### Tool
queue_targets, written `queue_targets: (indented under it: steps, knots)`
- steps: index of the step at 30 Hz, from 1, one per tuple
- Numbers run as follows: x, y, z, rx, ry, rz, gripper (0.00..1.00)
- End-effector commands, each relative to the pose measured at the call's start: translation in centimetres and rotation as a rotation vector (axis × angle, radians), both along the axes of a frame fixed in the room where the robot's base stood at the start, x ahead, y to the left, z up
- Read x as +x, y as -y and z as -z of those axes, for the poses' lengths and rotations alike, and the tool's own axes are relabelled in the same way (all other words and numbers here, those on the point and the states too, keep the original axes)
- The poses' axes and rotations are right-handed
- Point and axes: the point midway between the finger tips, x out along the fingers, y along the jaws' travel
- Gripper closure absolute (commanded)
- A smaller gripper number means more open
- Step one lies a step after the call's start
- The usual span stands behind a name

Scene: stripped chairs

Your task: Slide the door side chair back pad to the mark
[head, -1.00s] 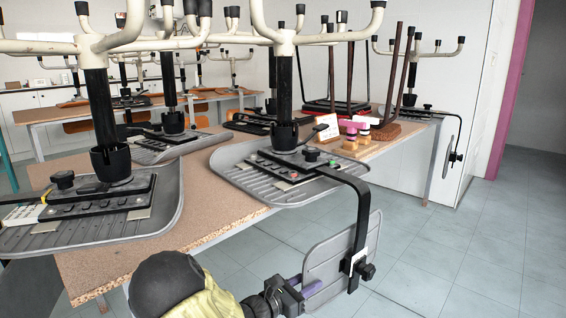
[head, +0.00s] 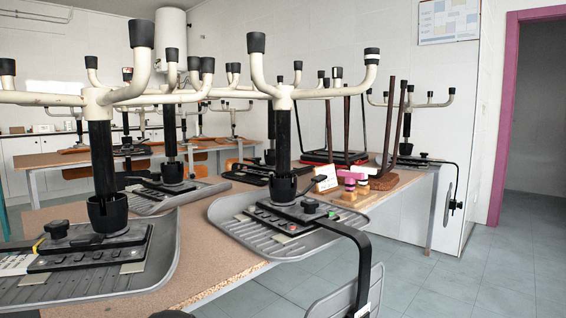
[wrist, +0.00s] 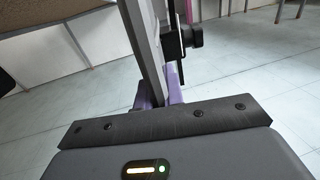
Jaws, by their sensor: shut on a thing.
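The grey ribbed chair seat (head: 232,228) lies upside down on the near table, its chair's column and pale legs pointing up. A black bent bar (head: 364,255) runs from it over the table edge and down. The grey back pad (head: 338,293) hangs on this bar at the bottom edge, its lower part cut off. In the wrist view the pad (wrist: 147,45) shows nearly edge-on, with a black knob (wrist: 196,35) beside it. My gripper (wrist: 158,94) has its purple fingers shut on the pad's edge. The gripper is outside the head view. I cannot make out the mark for certain.
Another upturned chair seat (head: 75,290) lies on the table (head: 190,240) at left. Pink and wooden items (head: 352,185) sit toward the table's far end. A further upturned chair has its own hanging pad (head: 447,203). Open tiled floor (head: 480,260) lies at right.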

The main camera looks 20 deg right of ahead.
Motion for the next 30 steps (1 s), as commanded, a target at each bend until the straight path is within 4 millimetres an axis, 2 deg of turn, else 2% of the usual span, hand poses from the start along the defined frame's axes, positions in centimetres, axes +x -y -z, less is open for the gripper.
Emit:
queue_targets:
  steps: [30]
  knots:
    - [-0.3,0.1,2.6,-0.001,-0.005,0.005,1.0]
